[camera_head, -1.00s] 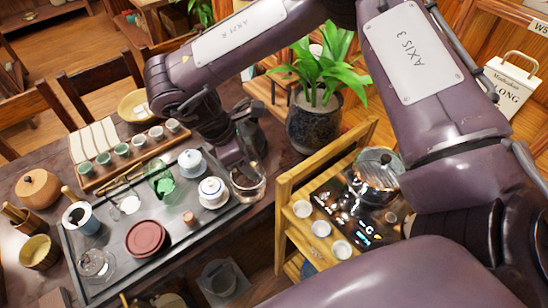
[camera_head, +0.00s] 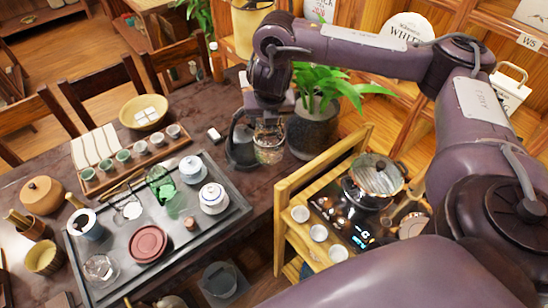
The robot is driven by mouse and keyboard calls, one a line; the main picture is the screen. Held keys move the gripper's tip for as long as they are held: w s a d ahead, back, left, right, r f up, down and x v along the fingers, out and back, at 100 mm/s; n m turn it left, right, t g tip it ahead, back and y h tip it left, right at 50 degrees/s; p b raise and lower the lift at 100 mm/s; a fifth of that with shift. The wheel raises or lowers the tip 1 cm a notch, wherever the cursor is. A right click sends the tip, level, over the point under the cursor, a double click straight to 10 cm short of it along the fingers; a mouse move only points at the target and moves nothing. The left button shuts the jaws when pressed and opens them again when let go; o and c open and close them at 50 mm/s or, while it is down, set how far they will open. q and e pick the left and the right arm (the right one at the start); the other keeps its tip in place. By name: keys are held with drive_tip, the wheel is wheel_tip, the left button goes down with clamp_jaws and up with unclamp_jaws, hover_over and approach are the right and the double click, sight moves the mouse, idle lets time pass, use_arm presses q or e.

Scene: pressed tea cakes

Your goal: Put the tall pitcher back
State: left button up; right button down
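A clear glass pitcher (camera_head: 268,151), which looks like the tall pitcher, is upright at the right part of the dark table. My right gripper (camera_head: 268,120) points down at its top and appears shut on it; the fingertips are small and partly hidden. I cannot tell whether the pitcher's base touches the table. It is beyond the back right corner of the dark tea tray (camera_head: 235,212), between a dark rounded vessel (camera_head: 240,150) and the plant pot. My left gripper is not in view.
The tray holds a white lidded bowl (camera_head: 213,197), a blue-white lidded pot (camera_head: 193,168), a green glass (camera_head: 162,184) and a red round cake (camera_head: 147,244). A potted plant (camera_head: 313,130) stands close right of the pitcher. A wooden side stand (camera_head: 325,163) bears a glass kettle (camera_head: 376,178).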

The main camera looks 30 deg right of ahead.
drive_tip(key=shift+n+y, duration=0.3)
drive_tip(key=shift+n, duration=0.6)
drive_tip(key=f+b, duration=0.2)
drive_tip(key=f, duration=0.2)
drive_tip(key=d+f+b, duration=0.1)
drive_tip(key=f+b, duration=0.2)
drive_tip(key=f, duration=0.2)
drive_tip(key=d+f+b, duration=0.1)
drive_tip(key=f+b, duration=0.1)
drive_tip(key=f, duration=0.2)
drive_tip(key=shift+w+f, duration=0.25)
drive_tip(key=shift+w, duration=0.05)
drive_tip(key=shift+f, duration=2.75)
drive_tip(key=shift+c, duration=2.2)
unclamp_jaws()
